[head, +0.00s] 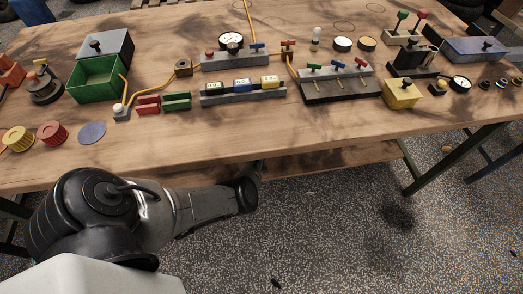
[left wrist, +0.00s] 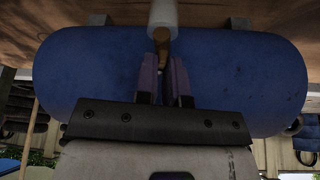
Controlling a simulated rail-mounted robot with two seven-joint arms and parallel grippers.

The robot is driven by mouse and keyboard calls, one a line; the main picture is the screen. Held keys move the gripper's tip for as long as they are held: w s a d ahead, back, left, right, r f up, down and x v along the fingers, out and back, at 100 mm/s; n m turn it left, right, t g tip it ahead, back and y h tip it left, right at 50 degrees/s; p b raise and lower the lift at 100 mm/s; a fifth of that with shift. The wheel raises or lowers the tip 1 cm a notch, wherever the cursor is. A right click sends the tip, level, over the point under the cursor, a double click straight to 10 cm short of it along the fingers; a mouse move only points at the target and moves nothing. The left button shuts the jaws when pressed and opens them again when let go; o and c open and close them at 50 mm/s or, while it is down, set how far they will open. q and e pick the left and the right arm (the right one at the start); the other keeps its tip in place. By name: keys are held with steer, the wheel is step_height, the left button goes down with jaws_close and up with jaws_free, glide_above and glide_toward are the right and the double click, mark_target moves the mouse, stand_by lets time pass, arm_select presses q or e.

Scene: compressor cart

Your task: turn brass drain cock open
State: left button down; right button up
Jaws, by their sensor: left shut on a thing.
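In the left wrist view a brass drain cock (left wrist: 162,44) shows below a pale cylindrical fitting (left wrist: 163,13), in front of a large blue tank (left wrist: 85,75). My left gripper (left wrist: 164,64) has its two purplish fingers close together on the brass piece, shut on it. The fingers hide the cock's lower part, and I cannot tell how far its handle is turned. In the head view my left arm reaches from the lower left under the table's front edge, and its gripper is hidden there. My right gripper is in neither view.
The wooden table (head: 300,143) carries a green box (head: 97,80), gauges, a valve block (head: 340,88) and a yellow block (head: 402,95). A lower wooden shelf (head: 330,158) and green table legs (head: 423,167) stand below. The speckled floor in front is open.

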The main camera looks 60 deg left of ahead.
arm_select(q)
steer(key=shift+n, duration=0.5)
steer(key=c, duration=1.2)
jaws_free()
steer(key=shift+r, duration=0.1)
steer(key=p+v, duration=0.3)
steer(key=v, duration=0.1)
steer(key=p+v, duration=0.3)
steer(key=v, duration=0.2)
steer(key=p+v, duration=0.4)
steer(key=shift+w+d+r, duration=0.15)
steer(key=shift+d+r, duration=0.1)
steer(key=shift+d, duration=0.1)
